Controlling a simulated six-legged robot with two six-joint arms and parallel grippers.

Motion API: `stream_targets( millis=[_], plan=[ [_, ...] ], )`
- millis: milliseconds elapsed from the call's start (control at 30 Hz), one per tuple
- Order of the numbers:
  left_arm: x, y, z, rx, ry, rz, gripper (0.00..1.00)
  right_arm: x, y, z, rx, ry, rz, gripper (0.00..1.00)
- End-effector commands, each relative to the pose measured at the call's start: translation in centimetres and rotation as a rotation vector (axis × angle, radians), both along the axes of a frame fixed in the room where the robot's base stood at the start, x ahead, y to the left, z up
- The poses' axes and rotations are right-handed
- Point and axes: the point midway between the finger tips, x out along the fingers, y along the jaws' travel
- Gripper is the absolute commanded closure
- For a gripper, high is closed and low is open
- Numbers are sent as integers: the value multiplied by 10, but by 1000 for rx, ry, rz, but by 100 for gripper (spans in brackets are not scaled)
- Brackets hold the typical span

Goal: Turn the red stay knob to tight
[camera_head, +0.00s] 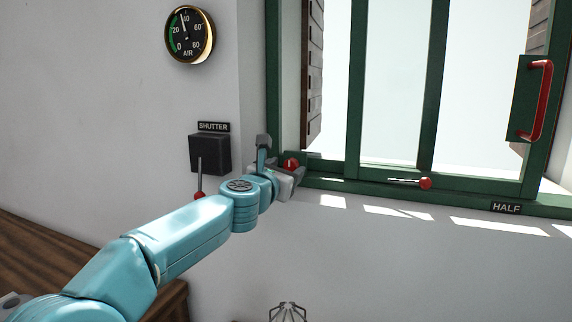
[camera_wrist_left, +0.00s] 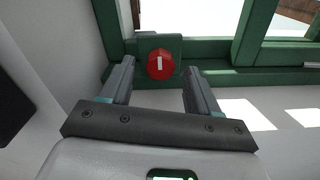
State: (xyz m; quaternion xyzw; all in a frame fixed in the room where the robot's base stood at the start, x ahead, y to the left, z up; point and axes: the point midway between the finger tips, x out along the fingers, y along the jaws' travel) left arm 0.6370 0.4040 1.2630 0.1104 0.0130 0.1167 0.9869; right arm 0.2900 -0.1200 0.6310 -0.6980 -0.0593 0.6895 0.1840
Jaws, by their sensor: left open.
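In the left wrist view the white bar stands close to upright. The knob also shows in the head view (camera_head: 291,164), partly hidden by my gripper. My left gripper (camera_wrist_left: 158,85) is open, its two fingers on either side of and just short of the knob, with nothing between them that it grips. In the head view my left gripper (camera_head: 290,172) is at the frame's corner. My right gripper is not in view.
The green window frame (camera_head: 355,90) has a red handle (camera_head: 541,100) at right and a red-knobbed stay (camera_head: 425,183) on the sill near a HALF label (camera_head: 506,208). A shutter lever box (camera_head: 210,153) and an air gauge (camera_head: 189,35) are on the left wall.

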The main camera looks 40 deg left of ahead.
Motion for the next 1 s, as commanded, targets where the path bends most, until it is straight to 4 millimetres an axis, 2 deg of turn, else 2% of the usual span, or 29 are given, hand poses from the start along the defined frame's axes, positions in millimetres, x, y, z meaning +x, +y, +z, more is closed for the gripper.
stream_targets(
  millis=[100,367,400,467,500,567,1000],
  plan=[
    [8,2,0,1,1,0,39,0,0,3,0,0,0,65],
    [10,3,-1,0,0,1,39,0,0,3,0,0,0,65],
    [10,3,-1,0,0,1,46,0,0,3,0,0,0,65],
    [10,3,-1,0,0,1,65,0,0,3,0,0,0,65],
    [10,3,-1,0,0,1,78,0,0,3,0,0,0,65],
    [10,3,-1,0,0,1,96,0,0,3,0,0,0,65],
    [10,3,0,81,19,0,95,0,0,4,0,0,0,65]
  ],
)
